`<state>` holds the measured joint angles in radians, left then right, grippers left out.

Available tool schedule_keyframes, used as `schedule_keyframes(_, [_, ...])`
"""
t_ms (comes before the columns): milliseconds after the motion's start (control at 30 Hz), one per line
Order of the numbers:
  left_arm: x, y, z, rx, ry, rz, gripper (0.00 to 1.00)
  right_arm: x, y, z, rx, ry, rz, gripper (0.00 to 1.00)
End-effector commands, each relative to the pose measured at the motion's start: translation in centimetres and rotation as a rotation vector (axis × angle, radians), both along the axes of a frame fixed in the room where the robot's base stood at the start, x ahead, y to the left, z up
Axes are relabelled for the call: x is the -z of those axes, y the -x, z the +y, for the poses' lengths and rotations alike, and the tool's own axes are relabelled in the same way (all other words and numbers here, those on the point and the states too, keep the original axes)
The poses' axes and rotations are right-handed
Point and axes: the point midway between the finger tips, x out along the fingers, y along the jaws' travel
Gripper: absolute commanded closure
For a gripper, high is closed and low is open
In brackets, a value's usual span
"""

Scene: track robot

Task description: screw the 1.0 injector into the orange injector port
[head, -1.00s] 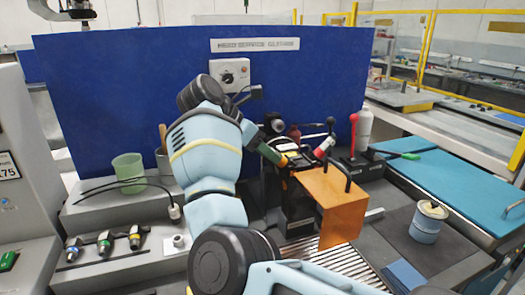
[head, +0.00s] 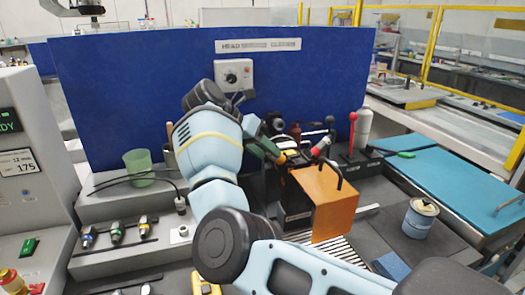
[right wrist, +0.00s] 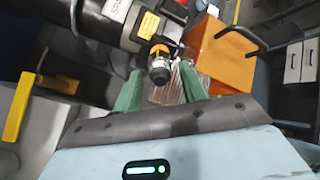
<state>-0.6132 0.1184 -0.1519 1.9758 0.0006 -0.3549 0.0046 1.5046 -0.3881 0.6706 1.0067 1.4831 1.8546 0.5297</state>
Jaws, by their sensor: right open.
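My right gripper (right wrist: 160,88) has green fingers and is open. Its fingers stand on either side of a short fitting (right wrist: 159,68) with an orange ring (right wrist: 159,50) and a dark and silver end, sticking out of the black machine body (right wrist: 112,22). I cannot tell whether this is the bare orange port or has the injector in it, nor whether the fingers touch it. In the head view the gripper (head: 266,150) is beside the machine, largely behind my arm. Several injectors with blue, green and yellow parts (head: 117,230) lie in a rack at left; their labels are unreadable.
An orange box-shaped guard (head: 322,203) stands right of the gripper, close to it. A red-knobbed lever (head: 352,130) and a white bottle (head: 363,128) are behind it. A tin (head: 421,218) stands at right. A green cup (head: 138,165) and black cable (head: 125,182) are at left.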

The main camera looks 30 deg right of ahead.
Motion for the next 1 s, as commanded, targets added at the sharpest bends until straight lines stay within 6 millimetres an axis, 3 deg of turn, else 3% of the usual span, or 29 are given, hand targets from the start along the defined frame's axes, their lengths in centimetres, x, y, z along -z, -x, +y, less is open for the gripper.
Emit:
schedule_keyframes(33, [-0.4,-0.3,0.1,0.0,-0.002,-0.01,0.59,0.2,0.0,1.5,-0.045,-0.003,0.024,0.58])
schedule_keyframes(567, [-1.9,-1.7,0.5,0.006,-0.015,-0.049,0.59,0.3,0.1,1.5,-0.259,-0.055,0.234,0.58])
schedule_keyframes(1000, [-2.1,-1.8,0.5,0.005,-0.014,-0.055,0.59,0.5,0.2,1.4,-0.284,-0.064,0.261,0.58])
